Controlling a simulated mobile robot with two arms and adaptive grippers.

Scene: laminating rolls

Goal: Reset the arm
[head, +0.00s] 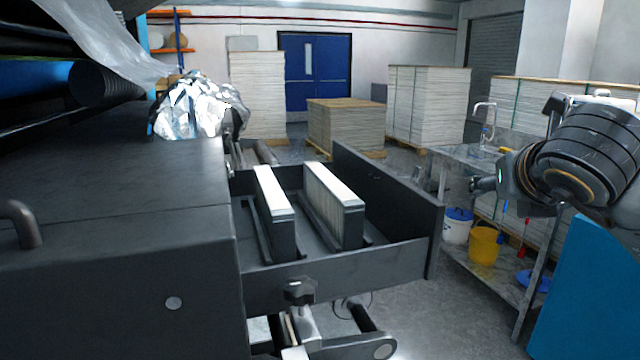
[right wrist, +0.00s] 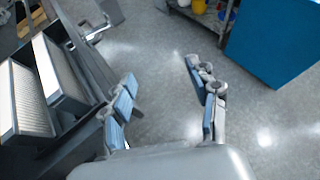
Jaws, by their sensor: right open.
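My right arm comes in from the right edge in the head view, raised at chest height. Its gripper (head: 485,184) points left there, in front of the metal side table and apart from everything. In the right wrist view my right gripper (right wrist: 165,105) is open, with both blue-padded fingers spread and bare floor between them. Nothing is held. The left finger shows close to the drawer's edge in that view; I cannot tell whether they touch. My left gripper is not in view.
An open dark drawer (head: 432,215) with two pale-topped blocks (head: 335,195) juts from the machine (head: 120,200). A metal side table (head: 465,157) stands right of it, with a yellow bucket (head: 484,246) and white bucket (head: 457,228) below. A blue panel (head: 590,290) is at right.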

